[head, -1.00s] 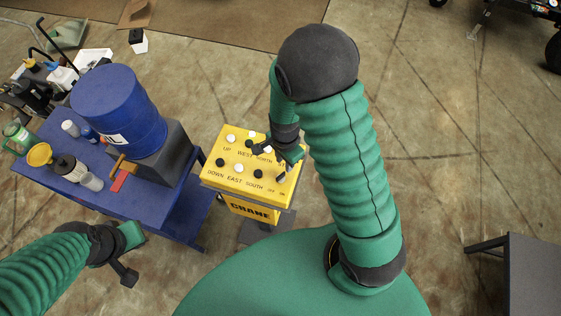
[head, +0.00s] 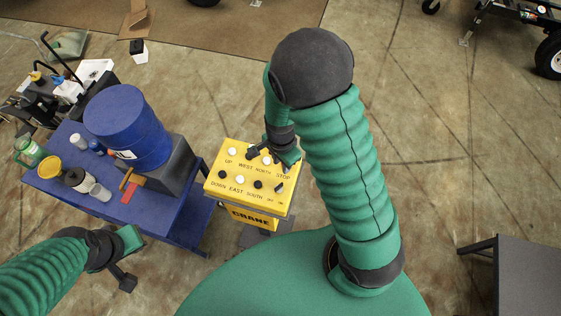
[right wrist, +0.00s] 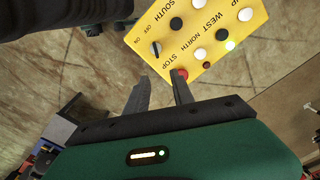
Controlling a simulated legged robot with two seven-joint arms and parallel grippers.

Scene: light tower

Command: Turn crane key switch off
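The yellow crane control box (head: 228,190) stands in the middle of the head view. Its black key switch (head: 279,188) is at the near right corner, by the small OFF and ON labels. The right wrist view shows the switch (right wrist: 156,48) uncovered; I cannot tell its setting for sure. My right gripper (head: 264,158) is over the far right part of the panel. In the right wrist view its fingers (right wrist: 160,95) are apart and empty, with one close to the red STOP button (right wrist: 180,74); contact is unclear. My left gripper (head: 128,262) is at lower left, away from the box.
A blue table (head: 122,203) with a blue barrel (head: 127,122), bottles and a red-and-brown tool stands left of the box. White and black buttons cover the panel. A dark table (head: 525,275) is at lower right. The floor to the right is open.

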